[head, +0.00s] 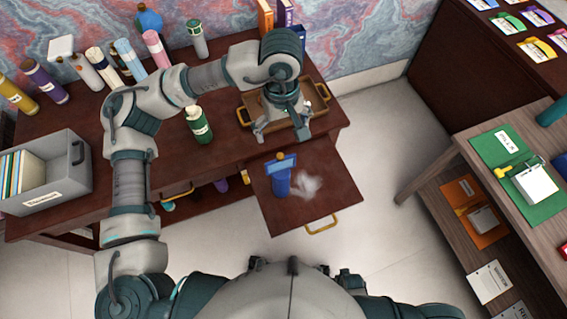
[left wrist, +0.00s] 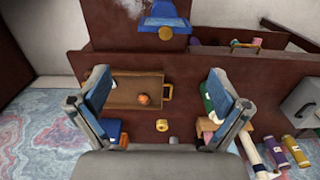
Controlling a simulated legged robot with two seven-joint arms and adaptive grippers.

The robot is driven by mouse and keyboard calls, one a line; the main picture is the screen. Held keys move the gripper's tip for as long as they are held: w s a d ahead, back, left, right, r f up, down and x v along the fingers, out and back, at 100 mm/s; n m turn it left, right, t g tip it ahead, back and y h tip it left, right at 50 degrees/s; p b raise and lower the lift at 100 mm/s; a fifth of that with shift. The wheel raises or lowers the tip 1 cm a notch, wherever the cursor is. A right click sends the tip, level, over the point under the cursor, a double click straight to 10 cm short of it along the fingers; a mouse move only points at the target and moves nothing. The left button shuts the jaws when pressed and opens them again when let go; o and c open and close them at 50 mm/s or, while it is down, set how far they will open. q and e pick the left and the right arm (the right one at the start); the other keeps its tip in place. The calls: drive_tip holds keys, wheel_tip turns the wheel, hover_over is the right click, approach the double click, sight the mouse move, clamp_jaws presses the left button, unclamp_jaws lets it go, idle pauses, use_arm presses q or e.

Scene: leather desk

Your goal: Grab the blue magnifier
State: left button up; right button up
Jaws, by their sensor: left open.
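I cannot make out a clear magnifier in either view. My left gripper (head: 281,130) is open and empty over the desk, at the front of the tray. In the left wrist view its fingers (left wrist: 160,82) are spread wide, with the wooden tray (left wrist: 125,95) and a small orange thing (left wrist: 143,99) between them. My right gripper is not in view.
The tray (head: 317,98) has gold handles. A green bottle (head: 198,127) stands left of the gripper. A grey file box (head: 75,180) and several bottles fill the desk's left side. A pale, blurred patch (head: 305,186) lies beside the blue object. Shelves stand at right.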

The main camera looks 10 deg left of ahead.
use_arm(q)
hover_over(281, 157)
drive_tip(key=f, duration=0.4)
drive_tip(key=shift+s+d+f, duration=0.1)
drive_tip(key=shift+s+f, duration=0.05)
drive_tip(key=shift+s, duration=0.15)
drive_tip(key=f, duration=0.4)
drive_tip(key=w+f, duration=0.1)
drive_tip(key=f, duration=0.1)
drive_tip(key=shift+f, duration=0.3)
drive_tip(key=shift+s+f, duration=0.15)
drive_tip(key=shift+f, duration=0.2)
drive_tip(key=f, duration=0.5)
drive_tip(key=shift+w+a, duration=0.2)
drive_tip(key=c, duration=1.5)
drive_tip(key=shift+r, duration=0.15)
